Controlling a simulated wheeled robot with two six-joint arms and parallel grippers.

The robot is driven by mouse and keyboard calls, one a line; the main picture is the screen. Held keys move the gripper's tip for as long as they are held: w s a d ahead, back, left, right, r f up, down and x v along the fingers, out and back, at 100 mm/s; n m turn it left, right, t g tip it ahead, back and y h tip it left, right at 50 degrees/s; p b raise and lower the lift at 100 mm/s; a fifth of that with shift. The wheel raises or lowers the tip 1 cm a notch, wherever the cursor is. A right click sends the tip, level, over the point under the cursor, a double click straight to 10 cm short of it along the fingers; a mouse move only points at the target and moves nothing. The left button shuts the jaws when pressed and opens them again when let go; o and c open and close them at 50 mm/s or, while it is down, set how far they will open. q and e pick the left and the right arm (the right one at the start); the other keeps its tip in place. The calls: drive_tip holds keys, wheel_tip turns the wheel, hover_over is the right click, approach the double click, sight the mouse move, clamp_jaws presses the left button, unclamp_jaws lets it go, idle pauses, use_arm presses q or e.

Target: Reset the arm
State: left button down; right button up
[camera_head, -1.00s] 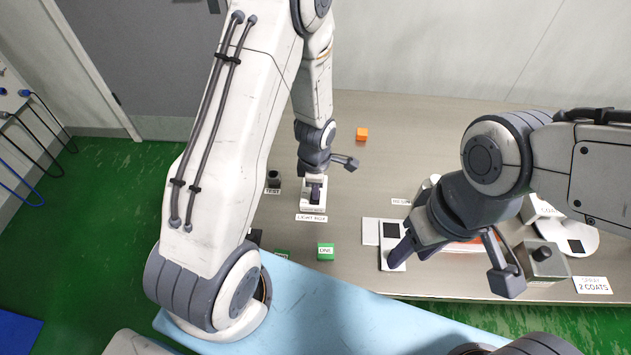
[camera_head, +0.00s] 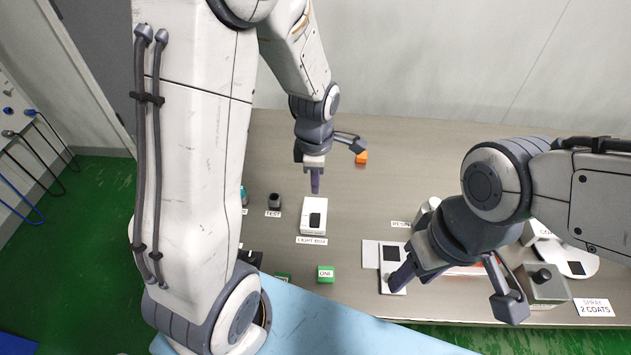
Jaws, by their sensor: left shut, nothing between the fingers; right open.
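My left gripper (camera_head: 314,182) is shut and empty. It hangs with fingers pointing down above the table, just behind the white light box (camera_head: 313,211), apart from it in the picture. The light box has a dark rounded patch on top and a "LIGHT BOX" label in front. My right gripper (camera_head: 400,277) is open, low over the front of the table at a white plate with a dark square (camera_head: 391,254).
A small dark cup (camera_head: 274,201) stands left of the light box. A green "ONE" block (camera_head: 326,273) sits near the front edge. A grey box with a black knob (camera_head: 545,284) stands at right. The back middle is clear.

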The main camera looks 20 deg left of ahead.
idle(0.4)
use_arm(q)
drive_tip(key=s+d+r+m, duration=0.5)
drive_tip(key=s+m, duration=0.4)
drive_tip(key=m, duration=0.5)
drive_tip(key=s+d+r+m+h, duration=0.1)
drive_tip(key=s+d+r+m, duration=0.4)
drive_tip(key=m, duration=0.9)
drive_tip(key=s+d, duration=0.3)
drive_tip(key=s, duration=0.1)
drive_tip(key=shift+s+r+m, duration=0.2)
drive_tip(key=shift+s+m, duration=0.15)
drive_tip(key=shift+m, duration=0.05)
